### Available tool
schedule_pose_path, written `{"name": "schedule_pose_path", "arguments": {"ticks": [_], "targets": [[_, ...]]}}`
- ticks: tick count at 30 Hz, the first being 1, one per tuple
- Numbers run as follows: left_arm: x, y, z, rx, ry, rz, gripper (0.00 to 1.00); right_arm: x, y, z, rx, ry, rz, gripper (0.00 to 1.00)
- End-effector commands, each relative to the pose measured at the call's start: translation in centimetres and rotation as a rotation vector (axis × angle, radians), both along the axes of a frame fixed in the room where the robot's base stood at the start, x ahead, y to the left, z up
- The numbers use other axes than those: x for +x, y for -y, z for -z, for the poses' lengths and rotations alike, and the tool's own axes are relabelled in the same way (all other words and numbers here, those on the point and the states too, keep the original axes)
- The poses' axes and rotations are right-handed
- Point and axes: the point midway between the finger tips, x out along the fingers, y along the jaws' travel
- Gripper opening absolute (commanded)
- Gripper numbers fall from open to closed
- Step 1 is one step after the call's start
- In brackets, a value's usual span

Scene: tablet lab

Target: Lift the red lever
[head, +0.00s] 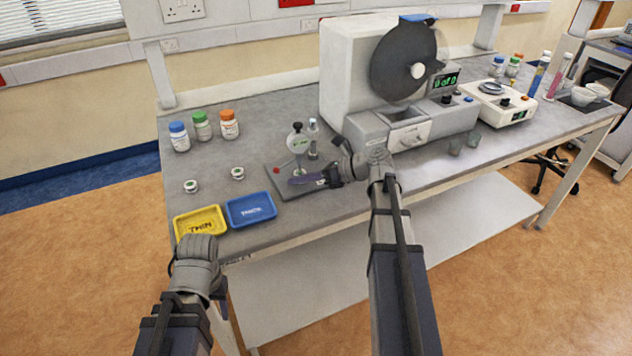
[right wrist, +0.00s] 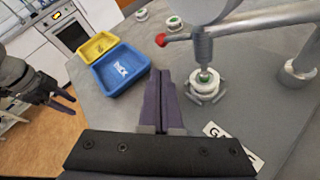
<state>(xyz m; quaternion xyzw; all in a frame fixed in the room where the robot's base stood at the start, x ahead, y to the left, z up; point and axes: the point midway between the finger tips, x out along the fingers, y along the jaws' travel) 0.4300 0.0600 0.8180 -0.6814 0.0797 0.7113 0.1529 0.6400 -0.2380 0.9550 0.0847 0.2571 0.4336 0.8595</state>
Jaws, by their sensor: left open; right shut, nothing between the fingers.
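The red lever's ball tip (head: 277,170) is at the left side of a small gauge stand (head: 297,140) on the bench. In the right wrist view the red tip (right wrist: 161,40) ends a grey rod running beside the gauge's plunger. A green-and-white round piece (right wrist: 205,79) sits directly under the plunger. My right gripper (head: 296,181) is shut and empty, low at the front of the stand. In the right wrist view its fingers (right wrist: 160,85) point toward the red tip, apparently short of it. My left gripper (right wrist: 62,98) is open and empty off the bench's front left.
A yellow tray (head: 200,222) and a blue tray (head: 250,209) lie left of the stand. Two small round pieces (head: 191,186) (head: 238,173) and several capped bottles (head: 202,127) are behind them. A large white machine (head: 350,75) stands close on the right.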

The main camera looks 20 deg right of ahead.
Motion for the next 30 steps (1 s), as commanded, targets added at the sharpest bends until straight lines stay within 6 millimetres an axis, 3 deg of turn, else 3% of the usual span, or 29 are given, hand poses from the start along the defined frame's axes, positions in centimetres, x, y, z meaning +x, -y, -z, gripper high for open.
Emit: {"name": "schedule_pose_path", "arguments": {"ticks": [1,9,30], "targets": [[0.0,0.0,-0.7,0.000,0.000,0.000,0.50,0.6,-0.4,-0.7,0.000,0.000,-0.002,0.00],[0.0,0.0,-1.2,0.000,0.000,0.000,0.50,1.9,-1.6,-1.2,0.000,0.001,-0.001,0.00],[0.0,0.0,-0.2,0.000,0.000,0.000,0.50,2.0,-1.7,-1.2,0.057,-0.002,0.002,0.00]]}}
